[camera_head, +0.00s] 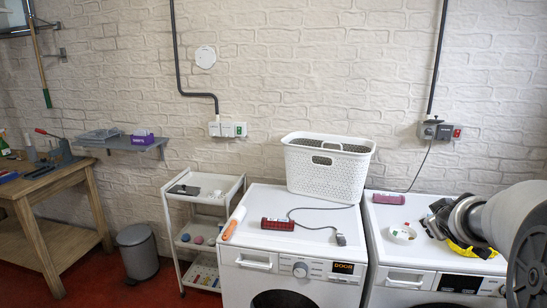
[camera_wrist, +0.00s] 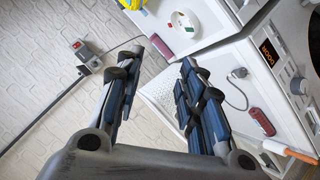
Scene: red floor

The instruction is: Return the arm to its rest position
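My gripper (camera_wrist: 158,60) shows in the wrist view with its two dark, blue-padded fingers spread apart. Nothing is held between them; the white wall and part of the white basket (camera_wrist: 160,92) show through the gap. In the head view, a large grey-white link of my arm (camera_head: 515,225) reaches in from the right edge, over the right washing machine (camera_head: 400,278).
A red power strip (camera_head: 277,224), an orange-handled tool (camera_head: 234,223), a pink object (camera_head: 388,198), a white round object (camera_head: 402,233) and a black-and-yellow item (camera_head: 470,249) lie on top. A white trolley (camera_head: 203,184) stands left.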

